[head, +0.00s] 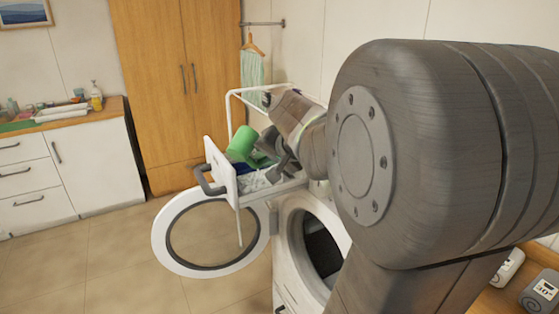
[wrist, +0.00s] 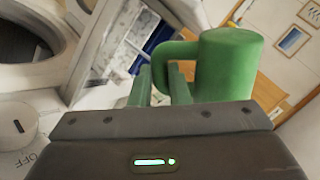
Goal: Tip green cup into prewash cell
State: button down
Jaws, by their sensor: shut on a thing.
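The green cup (head: 241,144) is held tilted above the pulled-out detergent drawer (head: 222,175) in the head view. In the wrist view the cup (wrist: 228,68) is at the upper right, with its handle between my fingers. My gripper (wrist: 162,85) is shut on that handle. The cup's mouth and contents cannot be made out. The drawer (wrist: 118,62) shows pale dividers and a blue part (wrist: 158,36) in the wrist view. My gripper and the cup hide some of its cells, so I cannot tell which cell lies under the cup.
The washer's round door (head: 165,236) hangs open below the drawer, beside the drum opening (head: 322,250). A white rail frame (head: 230,112) stands behind the drawer. A knob (wrist: 22,122) marked OFF shows in the wrist view. The floor at left is clear.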

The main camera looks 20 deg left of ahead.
jog(key=shift+f, duration=0.1)
jog(key=shift+s+g, duration=0.1)
jog(key=shift+g, duration=0.2)
jog(key=shift+s+f+m+g+p, duration=0.1)
jog(key=shift+f+m+g+p, duration=0.35)
jog(key=shift+p, duration=0.35)
jog(key=shift+w+f+m+g+p, duration=0.35)
jog(key=shift+w+f+g, duration=0.05)
jog(key=shift+f+g, duration=0.2)
dwell(0.9)
jog(key=shift+s+r+m+g+p, duration=0.15)
jog(key=shift+r+m+g+p, duration=0.2)
jog(key=shift+g+p, duration=0.55)
dwell(0.3)
jog(key=shift+f+p, duration=0.3)
jog(key=shift+p, duration=0.1)
jog(key=shift+f+m+g+y+p, duration=0.25)
jog(key=shift+f+m+y+p, duration=0.05)
jog(key=shift+m, duration=0.15)
jog(key=shift+s, duration=0.1)
